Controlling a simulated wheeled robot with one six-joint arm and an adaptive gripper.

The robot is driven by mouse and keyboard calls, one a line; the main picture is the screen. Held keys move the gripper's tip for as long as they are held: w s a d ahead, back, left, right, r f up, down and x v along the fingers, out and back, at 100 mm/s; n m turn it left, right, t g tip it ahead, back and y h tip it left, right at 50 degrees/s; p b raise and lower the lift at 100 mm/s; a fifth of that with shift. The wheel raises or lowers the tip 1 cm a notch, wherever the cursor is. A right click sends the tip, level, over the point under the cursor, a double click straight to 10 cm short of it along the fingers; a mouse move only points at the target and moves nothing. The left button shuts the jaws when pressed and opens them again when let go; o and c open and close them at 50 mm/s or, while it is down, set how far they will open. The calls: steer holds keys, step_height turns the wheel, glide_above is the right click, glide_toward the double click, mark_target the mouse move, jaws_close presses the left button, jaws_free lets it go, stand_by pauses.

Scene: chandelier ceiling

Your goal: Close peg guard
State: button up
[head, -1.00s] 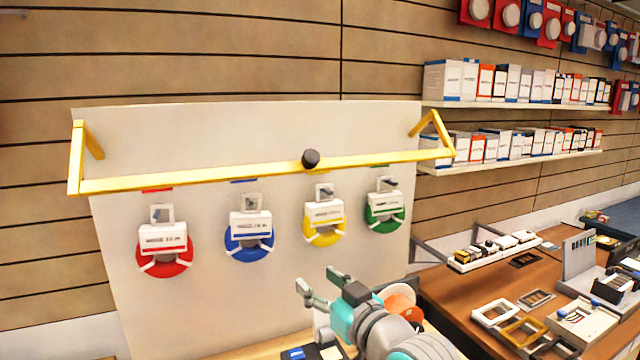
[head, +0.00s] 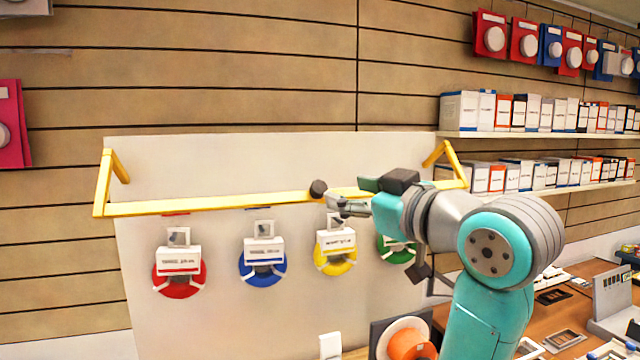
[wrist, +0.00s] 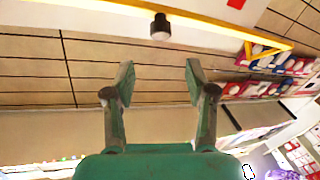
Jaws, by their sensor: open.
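The peg guard is a yellow bar (head: 230,203) with angled arms at both ends, mounted across a pale board. A black knob (head: 318,188) stands out from the bar. Below the bar hang four-coloured rings with white tags: red (head: 180,292), blue (head: 262,279), yellow (head: 336,268) and green, the last partly hidden by my arm. My gripper (head: 345,200) is open and empty, close to the right of the knob in the head view. In the wrist view the knob (wrist: 160,27) and bar (wrist: 205,20) lie beyond the two spread fingers (wrist: 155,80), apart from them.
Shelves of boxes (head: 545,150) line the wall at right. A brown workbench (head: 560,310) with frames and parts stands at lower right. An orange and white spool (head: 408,342) sits below my arm.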

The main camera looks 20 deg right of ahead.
mark_target(318, 183)
steer(key=x, duration=1)
